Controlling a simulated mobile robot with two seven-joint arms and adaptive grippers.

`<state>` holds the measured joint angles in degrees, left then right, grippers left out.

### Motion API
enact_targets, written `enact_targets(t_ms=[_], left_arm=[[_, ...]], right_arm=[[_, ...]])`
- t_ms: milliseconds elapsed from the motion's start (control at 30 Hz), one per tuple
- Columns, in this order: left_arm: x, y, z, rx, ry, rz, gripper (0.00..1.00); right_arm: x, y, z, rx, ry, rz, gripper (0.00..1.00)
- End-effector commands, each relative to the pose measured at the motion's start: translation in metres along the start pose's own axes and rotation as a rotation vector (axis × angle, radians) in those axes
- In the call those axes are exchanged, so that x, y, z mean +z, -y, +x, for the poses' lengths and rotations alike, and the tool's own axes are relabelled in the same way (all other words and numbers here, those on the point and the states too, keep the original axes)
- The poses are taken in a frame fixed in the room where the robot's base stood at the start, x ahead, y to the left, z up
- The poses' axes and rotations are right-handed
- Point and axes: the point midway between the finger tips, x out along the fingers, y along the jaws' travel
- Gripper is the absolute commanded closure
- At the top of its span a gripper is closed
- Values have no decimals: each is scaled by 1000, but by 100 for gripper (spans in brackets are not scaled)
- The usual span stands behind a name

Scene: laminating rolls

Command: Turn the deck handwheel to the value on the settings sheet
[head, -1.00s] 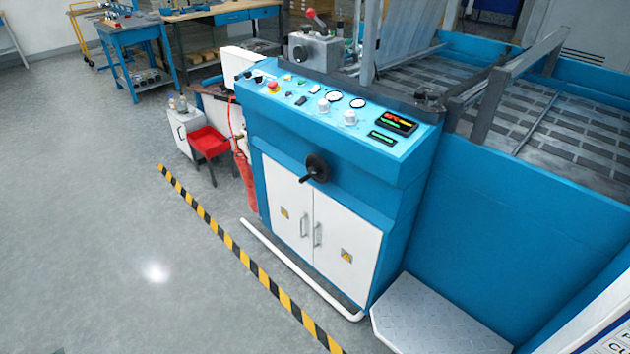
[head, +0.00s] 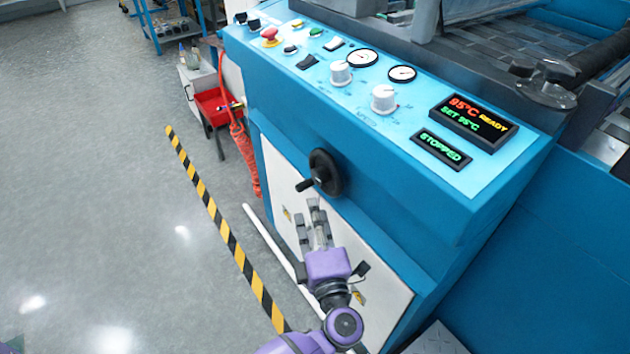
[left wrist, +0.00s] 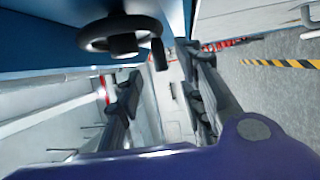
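The black deck handwheel (head: 328,172) sits on the blue front face of the machine, with its crank handle (head: 305,185) at the lower left of the rim. My left gripper (head: 313,212) is just below the wheel, fingers pointing up toward it. In the left wrist view, the handwheel (left wrist: 118,34) is at the top, and its handle (left wrist: 158,54) hangs near the space between my fingers. The fingers (left wrist: 165,90) are spread apart with nothing between them. No contact with the wheel shows. My right gripper is not in view, and I see no settings sheet.
The sloped control panel has white knobs (head: 384,98), gauges (head: 362,58), a red emergency button (head: 270,37) and a display (head: 474,121) reading 95°C READY. A second display (head: 441,149) reads STOPPED. White cabinet doors (head: 378,283) lie behind my arm. A striped floor line (head: 222,228) runs at left.

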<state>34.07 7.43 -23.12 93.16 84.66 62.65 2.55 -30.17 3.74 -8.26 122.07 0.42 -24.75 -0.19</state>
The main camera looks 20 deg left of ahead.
Motion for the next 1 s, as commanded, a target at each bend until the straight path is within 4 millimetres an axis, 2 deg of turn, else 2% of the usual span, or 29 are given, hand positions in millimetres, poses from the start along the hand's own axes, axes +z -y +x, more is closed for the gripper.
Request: enact_targets(t_ms=[133,233,500,667,833,1000], left_arm=[[0,-1,20,6,-1,1,65],[0,-2,38,6,-1,2,65],[0,-1,70,4,0,1,65],[0,-1,75,3,0,1,65],[0,-1,75,3,0,1,65],[0,-1,75,3,1,1,86]], right_arm=[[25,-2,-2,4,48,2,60],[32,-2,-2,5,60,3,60],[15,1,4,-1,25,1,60],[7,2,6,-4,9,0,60],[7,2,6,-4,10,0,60],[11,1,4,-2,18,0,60]])
